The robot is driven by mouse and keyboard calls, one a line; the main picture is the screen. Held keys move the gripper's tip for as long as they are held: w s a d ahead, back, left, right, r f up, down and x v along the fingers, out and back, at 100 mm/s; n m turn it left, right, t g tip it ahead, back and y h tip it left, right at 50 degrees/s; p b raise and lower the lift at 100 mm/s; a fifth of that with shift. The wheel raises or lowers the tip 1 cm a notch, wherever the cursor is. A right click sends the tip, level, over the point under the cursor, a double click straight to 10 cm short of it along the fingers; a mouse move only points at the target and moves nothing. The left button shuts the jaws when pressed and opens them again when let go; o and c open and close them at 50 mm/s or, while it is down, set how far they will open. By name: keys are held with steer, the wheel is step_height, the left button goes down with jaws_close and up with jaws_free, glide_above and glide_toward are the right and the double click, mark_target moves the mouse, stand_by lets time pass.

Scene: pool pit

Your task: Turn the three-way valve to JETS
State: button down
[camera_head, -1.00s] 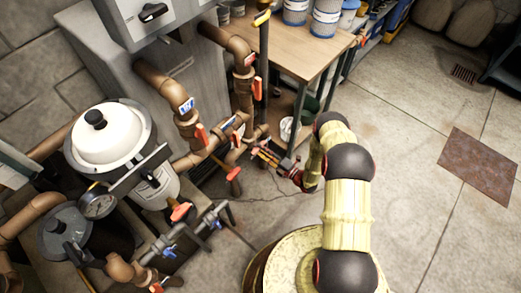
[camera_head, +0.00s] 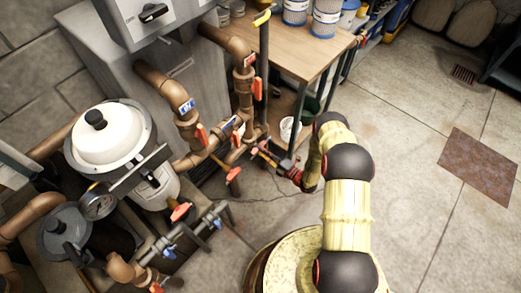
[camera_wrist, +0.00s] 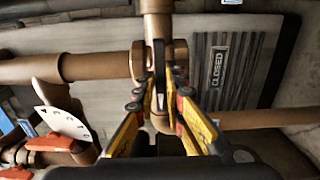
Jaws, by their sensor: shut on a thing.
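My gripper (camera_head: 262,150) reaches left from my yellow arm to the copper pipework low beside the bench. In the wrist view its yellow-and-black fingers (camera_wrist: 161,88) are shut on a thin dark valve handle (camera_wrist: 158,65). The handle stands in front of a copper valve body (camera_wrist: 140,62), where a vertical pipe meets a horizontal one. A label reading CLOSED (camera_wrist: 220,69) lies to the right on a grey slatted panel. No JETS label is readable. In the head view the fingers hide the handle.
Several orange-red valve handles (camera_head: 233,173) stick out of nearby pipes. A white-lidded filter (camera_head: 105,135) and a pressure gauge (camera_head: 99,204) stand at left. A wooden bench (camera_head: 295,55) with tubs is behind. A white bucket (camera_head: 290,129) sits below it.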

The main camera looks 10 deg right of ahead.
stand_by(0.4)
steer(key=n, duration=2.8)
steer(key=shift+s+f+n, duration=0.1)
steer(key=shift+n, duration=0.3)
steer(key=shift+m, duration=0.4)
steer(key=c, duration=1.8)
jaws_free()
steer(key=shift+o, duration=0.2)
